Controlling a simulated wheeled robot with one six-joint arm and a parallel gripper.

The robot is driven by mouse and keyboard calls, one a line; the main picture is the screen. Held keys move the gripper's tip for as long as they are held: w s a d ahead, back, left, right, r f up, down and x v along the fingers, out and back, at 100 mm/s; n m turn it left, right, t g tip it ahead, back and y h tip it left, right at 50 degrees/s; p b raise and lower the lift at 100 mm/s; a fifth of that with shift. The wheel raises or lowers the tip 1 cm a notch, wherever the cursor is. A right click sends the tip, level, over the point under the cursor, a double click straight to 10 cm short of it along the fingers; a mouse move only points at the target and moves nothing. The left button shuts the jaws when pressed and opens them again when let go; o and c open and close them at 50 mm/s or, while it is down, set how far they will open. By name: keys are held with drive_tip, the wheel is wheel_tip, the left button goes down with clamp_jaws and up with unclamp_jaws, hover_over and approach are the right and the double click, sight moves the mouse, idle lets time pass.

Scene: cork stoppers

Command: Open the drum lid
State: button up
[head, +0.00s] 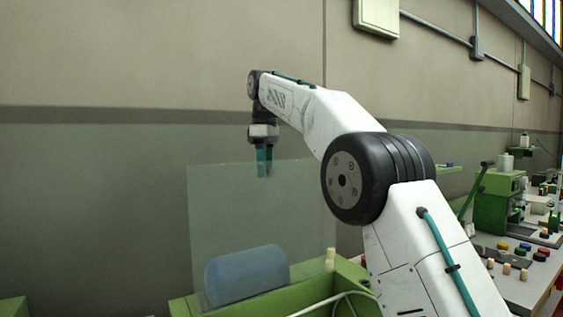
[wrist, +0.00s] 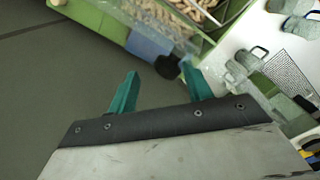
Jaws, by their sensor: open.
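A clear flat panel (head: 215,205) stands upright over a green machine housing (head: 330,296) in the head view. A blue-grey cylinder (head: 245,274), which looks like the drum, shows at the panel's lower part. I cannot tell for sure which part is the drum lid. My gripper (head: 264,162) points down at the panel's top edge, well above the cylinder. Its teal fingers are apart and empty in the wrist view (wrist: 160,88). A dark knob (wrist: 167,67) and a blue part (wrist: 149,44) show beyond the fingers there; the knob's attachment is unclear.
A green bin of corks (wrist: 196,14) lies at the top of the wrist view. A workbench (head: 525,283) with corks, coloured buttons and a green lever machine (head: 497,203) stands at the right. A wall (head: 120,150) closes off the back.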

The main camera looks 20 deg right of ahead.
drive_tip(key=shift+s+r, duration=0.25)
drive_tip(key=shift+r, duration=0.3)
drive_tip(key=shift+s+r, duration=0.2)
drive_tip(key=shift+r, duration=0.3)
drive_tip(key=s+d+r, duration=0.1)
drive_tip(key=s, duration=1.4)
drive_tip(key=shift+d+r, duration=0.1)
